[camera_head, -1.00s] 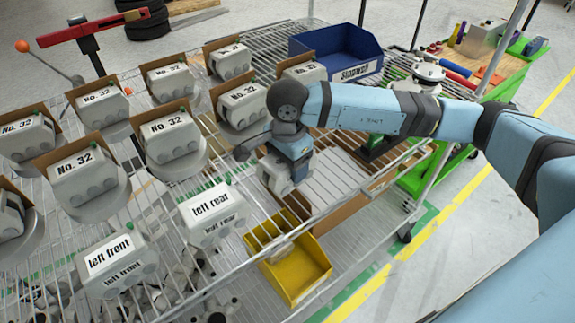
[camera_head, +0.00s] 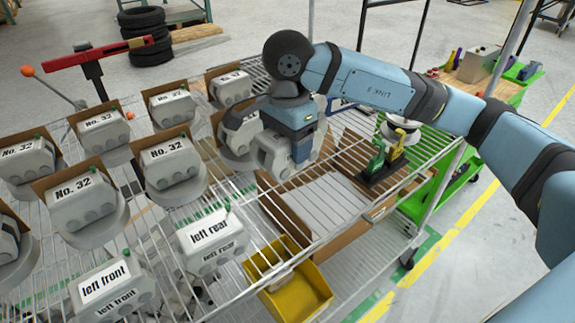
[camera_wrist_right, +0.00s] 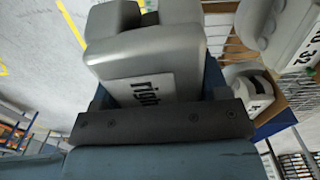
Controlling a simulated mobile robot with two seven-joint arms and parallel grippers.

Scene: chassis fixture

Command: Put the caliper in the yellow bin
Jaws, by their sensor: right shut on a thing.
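My right gripper (camera_head: 297,155) is shut on a grey caliper (camera_head: 274,158) and holds it above the wire shelf. In the right wrist view the held caliper (camera_wrist_right: 155,60) fills the space between the jaws; its partly hidden label begins with "right". The yellow bin (camera_head: 300,300) sits at the shelf's front edge, below the gripper in the picture and clear of it. Part of the bin is behind shelf wires. My left gripper is not in view.
Calipers labelled left rear (camera_head: 212,240) and left front (camera_head: 108,290) lie left of the bin. Several No. 32 calipers (camera_head: 168,160) stand on brown holders behind. A green and yellow fixture (camera_head: 385,160) stands to the right. The blue bin is mostly hidden by my arm.

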